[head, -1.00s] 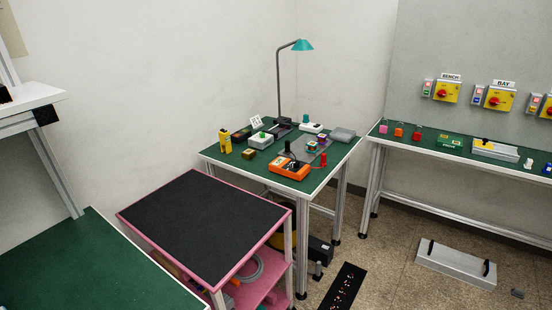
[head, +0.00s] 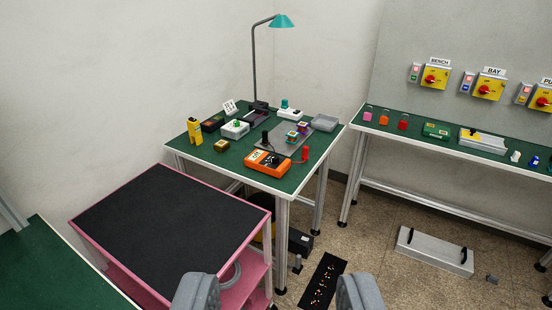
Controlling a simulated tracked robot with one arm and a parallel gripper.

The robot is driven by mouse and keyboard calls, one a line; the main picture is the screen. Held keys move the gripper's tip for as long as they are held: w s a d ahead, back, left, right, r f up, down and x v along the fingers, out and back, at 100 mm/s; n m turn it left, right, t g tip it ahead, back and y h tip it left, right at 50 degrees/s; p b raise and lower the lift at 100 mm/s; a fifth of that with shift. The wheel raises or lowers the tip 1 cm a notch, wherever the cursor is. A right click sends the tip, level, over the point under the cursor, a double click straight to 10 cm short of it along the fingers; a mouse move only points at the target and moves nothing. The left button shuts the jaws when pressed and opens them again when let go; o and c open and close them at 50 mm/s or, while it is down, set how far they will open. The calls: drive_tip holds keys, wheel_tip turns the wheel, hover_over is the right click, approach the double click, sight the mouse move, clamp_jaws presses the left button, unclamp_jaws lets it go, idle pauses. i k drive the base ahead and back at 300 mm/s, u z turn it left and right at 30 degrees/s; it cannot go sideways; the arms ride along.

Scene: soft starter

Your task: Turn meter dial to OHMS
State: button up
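An orange meter (head: 267,163) lies near the front edge of the green-topped table. Its dial is too small to read from here. A red probe (head: 305,154) and a black probe (head: 265,138) stand beside it. My gripper (head: 275,296) shows at the bottom of the head view as two grey fingers set wide apart, with nothing between them. It is well short of the table and the meter.
A pink cart (head: 262,212) with a black top stands in front of the table on the left. A black mat (head: 323,283) and a grey case (head: 434,251) lie on the floor. A green bench (head: 400,137) runs along the right wall below yellow switch boxes (head: 433,78). Floor between is partly clear.

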sight(275, 159)
drive_tip(key=z, duration=0.45)
drive_tip(key=i, duration=2.35)
drive_tip(key=u, duration=0.1)
